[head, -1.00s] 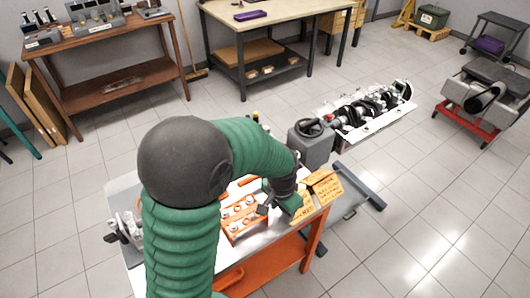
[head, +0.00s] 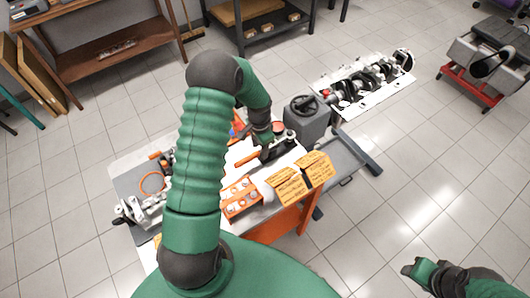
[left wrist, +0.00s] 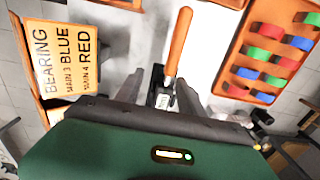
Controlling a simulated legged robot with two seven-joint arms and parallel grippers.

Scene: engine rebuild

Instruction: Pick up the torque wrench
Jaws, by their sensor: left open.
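The torque wrench shows in the left wrist view as an orange handle (left wrist: 179,42) leading down to a grey, labelled part between my fingers. In the head view its orange handle (head: 247,158) lies on the cart's pale top, beside my left gripper (head: 272,152). In the left wrist view my left gripper (left wrist: 160,92) is open, with one dark finger on each side of the wrench's lower part. Whether the fingers touch it is unclear, and its far end is hidden by the gripper body. My right gripper (head: 412,270) is at the lower right, away from the cart; its jaws are unclear.
Yellow lettered cards (head: 290,186) stand at the cart's front right edge. An orange tray (head: 228,210) holds round parts. A tray of coloured shells (left wrist: 238,62) lies near the wrench. A grey block with a crankshaft (head: 362,88) is behind the cart.

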